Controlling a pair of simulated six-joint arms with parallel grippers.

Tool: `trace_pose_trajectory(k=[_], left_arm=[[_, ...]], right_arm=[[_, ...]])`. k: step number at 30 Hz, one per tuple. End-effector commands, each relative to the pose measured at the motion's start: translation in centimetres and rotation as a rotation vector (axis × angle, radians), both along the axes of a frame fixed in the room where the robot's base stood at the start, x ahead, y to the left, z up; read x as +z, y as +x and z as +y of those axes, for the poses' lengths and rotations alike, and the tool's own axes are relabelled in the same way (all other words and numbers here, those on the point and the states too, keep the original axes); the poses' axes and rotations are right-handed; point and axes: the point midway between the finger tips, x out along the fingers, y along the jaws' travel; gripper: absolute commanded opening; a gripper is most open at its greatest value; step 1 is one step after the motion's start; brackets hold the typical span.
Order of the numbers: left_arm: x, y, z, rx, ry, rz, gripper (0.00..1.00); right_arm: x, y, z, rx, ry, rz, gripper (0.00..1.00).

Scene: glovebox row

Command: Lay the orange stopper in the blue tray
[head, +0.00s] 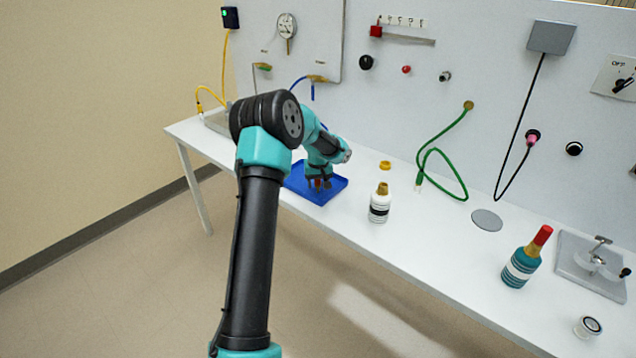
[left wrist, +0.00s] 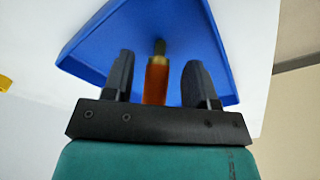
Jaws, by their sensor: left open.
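The blue tray (head: 331,190) lies on the white table at the left, below my left gripper (head: 320,180). In the left wrist view the tray (left wrist: 95,45) fills the upper middle. The orange stopper (left wrist: 156,80) shows there between the two fingers of my left gripper (left wrist: 160,75), with a dark greenish-gold end pointing at the tray. The fingers are open, with a gap on both sides of the stopper. I cannot tell whether the stopper touches the tray floor. In the head view it is mostly hidden by the gripper. My right gripper is in neither view.
A white bottle with a black band (head: 379,205) stands right of the tray, with a yellow ring (head: 385,165) behind it. A teal bottle with a red top (head: 525,260) stands farther right. A green cable (head: 440,155) hangs onto the table. The table's front edge is close to the tray.

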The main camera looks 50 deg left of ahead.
Motion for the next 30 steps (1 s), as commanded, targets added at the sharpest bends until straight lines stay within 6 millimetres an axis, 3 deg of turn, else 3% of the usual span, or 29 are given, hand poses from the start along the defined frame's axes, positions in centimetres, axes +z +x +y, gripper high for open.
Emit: trace_pose_trajectory(k=[5, 11, 24, 30], left_arm=[[0.3, 0.0, 0.0, 0.0, 0.0, 0.0, 0.52], [2.2, -0.1, -0.2, 0.0, 0.002, -0.003, 0.52], [10.1, -0.8, -1.1, 0.0, 0.002, -0.003, 0.52], [11.9, -1.1, -1.4, 0.0, 0.001, 0.001, 0.52]], right_arm=[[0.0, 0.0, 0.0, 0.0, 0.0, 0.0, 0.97], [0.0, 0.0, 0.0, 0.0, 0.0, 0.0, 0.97], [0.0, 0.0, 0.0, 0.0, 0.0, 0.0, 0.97], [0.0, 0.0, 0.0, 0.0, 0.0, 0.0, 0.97]])
